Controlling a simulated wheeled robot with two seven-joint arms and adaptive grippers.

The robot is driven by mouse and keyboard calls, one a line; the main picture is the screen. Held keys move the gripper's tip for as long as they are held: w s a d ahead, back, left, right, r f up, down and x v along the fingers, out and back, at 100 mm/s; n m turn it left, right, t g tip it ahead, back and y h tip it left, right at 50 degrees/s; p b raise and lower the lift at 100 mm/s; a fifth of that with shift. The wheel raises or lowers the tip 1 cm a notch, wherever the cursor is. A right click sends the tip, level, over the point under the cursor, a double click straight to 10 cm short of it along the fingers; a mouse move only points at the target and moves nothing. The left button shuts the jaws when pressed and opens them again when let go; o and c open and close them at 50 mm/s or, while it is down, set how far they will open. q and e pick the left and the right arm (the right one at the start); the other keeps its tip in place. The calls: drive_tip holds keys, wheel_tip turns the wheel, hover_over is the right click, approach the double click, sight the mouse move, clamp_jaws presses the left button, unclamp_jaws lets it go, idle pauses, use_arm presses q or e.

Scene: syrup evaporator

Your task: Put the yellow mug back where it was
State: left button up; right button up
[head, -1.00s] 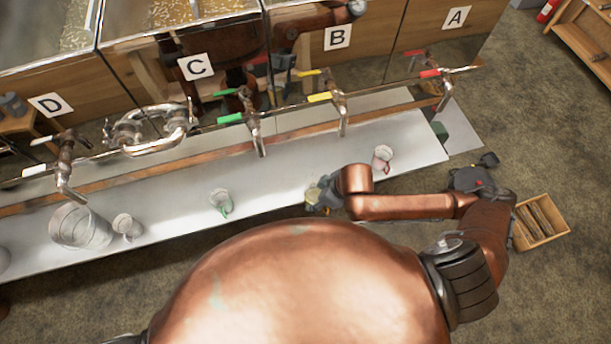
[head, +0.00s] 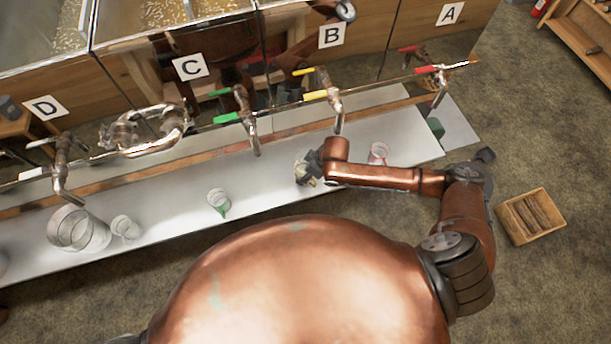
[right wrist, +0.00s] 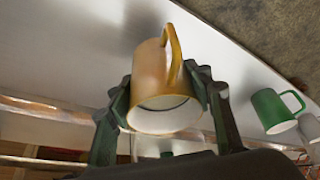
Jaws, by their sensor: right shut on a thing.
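The yellow mug (right wrist: 150,85) is between the fingers of my right gripper (right wrist: 163,95) in the right wrist view, its handle toward the top of that picture. The fingers press on both its sides. In the head view my right gripper (head: 306,170) is over the white counter, below the yellow-handled tap (head: 335,105) at sign B. The mug is mostly hidden there. I cannot tell whether it touches the counter. My left gripper is not in view.
A green-handled mug (head: 219,202) stands left on the counter (head: 270,185), a red-handled mug (head: 378,151) right. A clear bucket (head: 78,228) and a pale mug (head: 125,227) stand farther left. Taps overhang the back. The counter between the green mug and my gripper is clear.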

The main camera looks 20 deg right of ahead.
drive_tip(key=shift+w+f, duration=0.15)
drive_tip(key=shift+f, duration=1.5)
drive_tip(key=shift+f, duration=0.1)
drive_tip(key=o, duration=1.7)
drive_tip(key=shift+c, duration=0.2)
drive_tip(key=v, duration=1.2)
drive_tip(key=shift+p, duration=0.3)
drive_tip(key=shift+w, duration=0.1)
